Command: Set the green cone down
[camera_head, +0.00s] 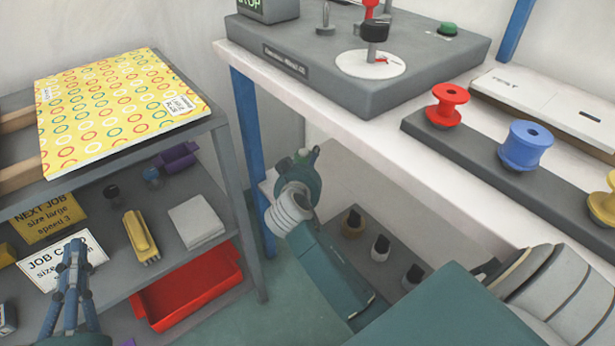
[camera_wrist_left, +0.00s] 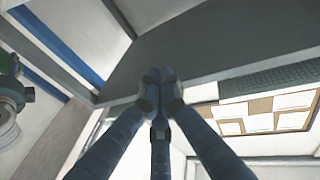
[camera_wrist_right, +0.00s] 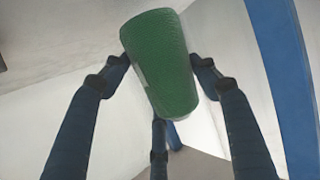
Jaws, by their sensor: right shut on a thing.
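The green cone (camera_wrist_right: 160,65) fills the middle of the right wrist view, its wide end up in the picture. My right gripper (camera_wrist_right: 163,72) is shut on it, with fingers on both sides. My left gripper (camera_head: 72,255) is in front of the grey shelf at lower left. In the left wrist view (camera_wrist_left: 158,76) its fingertips meet with nothing between them.
Under the white table (camera_head: 560,215), a grey board (camera_head: 350,245) carries several black-topped pieces. The table holds a red spool (camera_head: 447,104), a blue spool (camera_head: 524,145) and a yellow spool (camera_head: 603,203). A red bin (camera_head: 190,290) stands below the shelf (camera_head: 240,195) at left.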

